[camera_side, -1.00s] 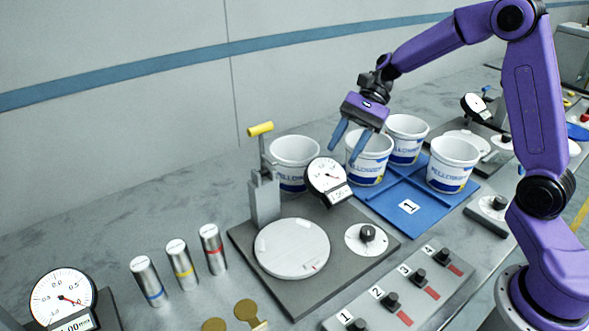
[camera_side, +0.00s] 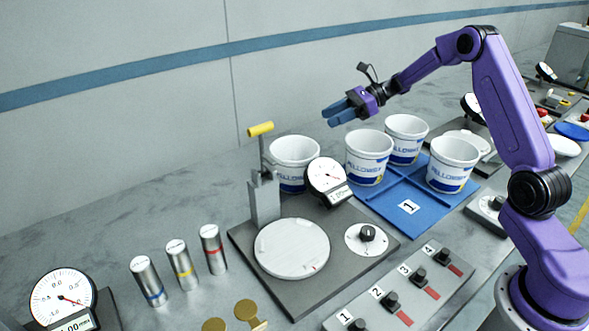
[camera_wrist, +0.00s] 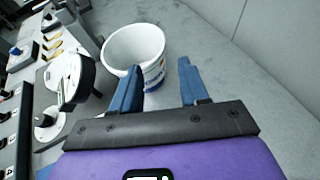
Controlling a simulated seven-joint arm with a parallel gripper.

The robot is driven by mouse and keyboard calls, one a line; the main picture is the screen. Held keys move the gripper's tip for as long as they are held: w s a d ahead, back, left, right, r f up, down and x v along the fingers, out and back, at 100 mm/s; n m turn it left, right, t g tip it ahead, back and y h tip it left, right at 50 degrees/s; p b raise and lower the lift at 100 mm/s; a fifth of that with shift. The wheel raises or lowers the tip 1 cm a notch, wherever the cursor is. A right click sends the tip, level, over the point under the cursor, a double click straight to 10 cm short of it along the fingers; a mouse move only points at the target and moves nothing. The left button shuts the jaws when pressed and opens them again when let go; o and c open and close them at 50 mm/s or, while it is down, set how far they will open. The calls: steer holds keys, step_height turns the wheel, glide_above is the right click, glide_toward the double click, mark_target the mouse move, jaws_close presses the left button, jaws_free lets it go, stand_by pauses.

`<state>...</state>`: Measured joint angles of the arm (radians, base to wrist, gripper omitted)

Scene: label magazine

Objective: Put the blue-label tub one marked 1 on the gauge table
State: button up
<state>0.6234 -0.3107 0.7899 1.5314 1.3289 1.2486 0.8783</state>
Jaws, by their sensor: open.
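Three white tubs with blue labels stand on a blue divided tray (camera_side: 385,208) whose front corner bears a "1": a left one (camera_side: 366,170), a back one (camera_side: 404,150) and a right one (camera_side: 450,176). A fourth such tub (camera_side: 286,158) stands off the tray, partly behind a dial; a tub also shows in the wrist view (camera_wrist: 134,48). I can read no number on any tub. The gauge table's round white plate (camera_side: 291,248) is bare. My gripper (camera_side: 336,112) is open and empty, above and between the fourth tub and the tray, its fingers pointing left.
A lever stand with a yellow handle (camera_side: 261,129) and a dial gauge (camera_side: 327,176) rise behind the plate. Several silver cylinders (camera_side: 182,265) stand at left. A numbered knob panel (camera_side: 400,292) lies in front. The bench is clear left of the fourth tub.

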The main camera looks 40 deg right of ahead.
mark_target(284, 140)
steer(key=x, duration=1.1)
steer(key=shift+w+f, duration=0.15)
steer(key=shift+f, duration=0.15)
jaws_close()
